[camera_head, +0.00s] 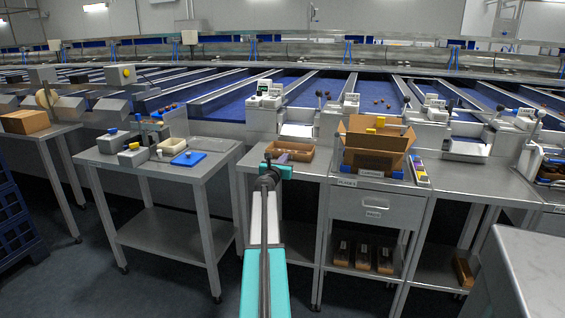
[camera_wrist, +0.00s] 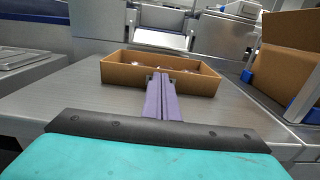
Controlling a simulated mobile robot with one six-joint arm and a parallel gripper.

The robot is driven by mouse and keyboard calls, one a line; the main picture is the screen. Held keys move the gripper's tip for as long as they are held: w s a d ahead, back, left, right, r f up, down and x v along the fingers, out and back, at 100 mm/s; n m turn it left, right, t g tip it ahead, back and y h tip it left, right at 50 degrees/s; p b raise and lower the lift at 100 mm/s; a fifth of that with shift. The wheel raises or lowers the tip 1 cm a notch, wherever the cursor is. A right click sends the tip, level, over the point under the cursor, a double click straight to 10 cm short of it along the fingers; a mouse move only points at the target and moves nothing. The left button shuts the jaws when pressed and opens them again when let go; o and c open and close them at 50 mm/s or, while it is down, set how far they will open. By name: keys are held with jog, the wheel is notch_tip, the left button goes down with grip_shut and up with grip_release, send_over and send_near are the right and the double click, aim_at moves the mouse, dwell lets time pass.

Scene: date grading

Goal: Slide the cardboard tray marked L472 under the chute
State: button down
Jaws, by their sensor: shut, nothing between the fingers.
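A shallow brown cardboard tray (camera_head: 301,152) sits on the steel table in front of my arm; it also shows in the wrist view (camera_wrist: 118,75). A few small items lie in it, too blurred to name. No L472 marking is readable. My gripper (camera_head: 283,157) has its purple fingers (camera_wrist: 159,80) together and empty. Their tips are at the middle of the tray's near wall; I cannot tell whether they touch it. Behind the tray stands a grey machine outlet with a pale sloping panel (camera_head: 297,130), which looks like the chute; the panel also shows in the wrist view (camera_wrist: 160,41).
A larger open cardboard box (camera_head: 361,141) stands on a blue base to the right of the tray. A separate table (camera_head: 128,160) on the left holds a blue tray (camera_head: 188,158) and small boxes. Bare steel lies on both sides of the tray.

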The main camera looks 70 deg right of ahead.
jog(key=shift+w+d, duration=0.2)
jog(key=shift+d, duration=0.4)
jog(key=shift+w+d, duration=0.15)
jog(key=shift+d, duration=0.4)
jog(key=shift+a, duration=0.1)
jog(key=s+a, duration=0.1)
jog(key=a, duration=1.2)
jog(key=shift+s+a, duration=0.35)
jog(key=shift+s, duration=0.05)
